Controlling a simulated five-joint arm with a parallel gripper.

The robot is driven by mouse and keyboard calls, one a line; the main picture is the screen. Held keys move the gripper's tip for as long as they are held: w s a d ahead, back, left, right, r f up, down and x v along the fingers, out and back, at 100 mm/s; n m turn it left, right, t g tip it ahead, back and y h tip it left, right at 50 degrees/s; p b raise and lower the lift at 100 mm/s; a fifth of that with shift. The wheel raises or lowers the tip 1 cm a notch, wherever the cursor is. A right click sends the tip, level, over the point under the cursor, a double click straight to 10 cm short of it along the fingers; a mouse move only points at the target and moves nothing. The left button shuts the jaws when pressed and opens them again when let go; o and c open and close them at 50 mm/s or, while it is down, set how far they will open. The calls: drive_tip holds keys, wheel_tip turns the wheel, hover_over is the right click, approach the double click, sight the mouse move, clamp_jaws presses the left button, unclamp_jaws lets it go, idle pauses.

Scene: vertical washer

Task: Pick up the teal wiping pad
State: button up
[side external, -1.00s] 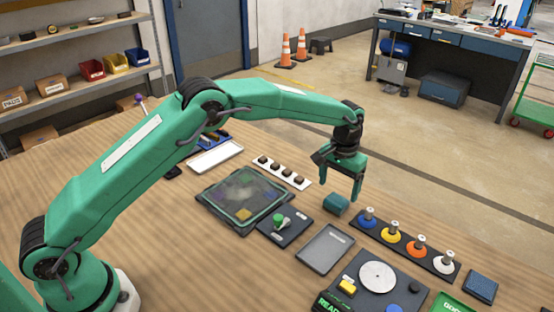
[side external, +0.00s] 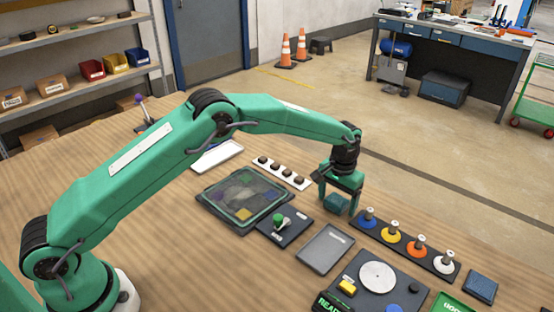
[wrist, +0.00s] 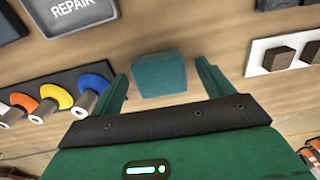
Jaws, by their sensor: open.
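The teal wiping pad (side external: 336,203) is a small block on the wooden table, to the left of the row of coloured knobs. In the wrist view the pad (wrist: 159,73) lies ahead of the palm, between the two finger lines. My gripper (side external: 340,205) is low over the pad, pointing down, with its fingers on either side of it. In the wrist view my gripper (wrist: 163,85) is open, with a gap showing between the pad and each finger. I cannot tell how far down the pad the fingertips reach.
A black strip with blue, yellow, orange and white knobs (side external: 405,245) stands close to the right. A white strip with dark blocks (side external: 282,173) lies to the left. A grey tray (side external: 325,250) and a dark plate with a green knob (side external: 287,227) are in front.

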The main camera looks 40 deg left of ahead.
sight(338, 201)
drive_tip(key=c, duration=1.1)
drive_tip(key=shift+o, duration=0.2)
drive_tip(key=shift+r, duration=0.15)
drive_tip(key=shift+r, duration=0.6)
drive_tip(key=r, duration=0.3)
drive_tip(key=shift+s+d, duration=0.25)
drive_tip(key=s+d+r, duration=0.6)
drive_tip(key=s+d, duration=0.1)
drive_tip(key=s, duration=0.1)
drive_tip(key=shift+d+r, duration=0.25)
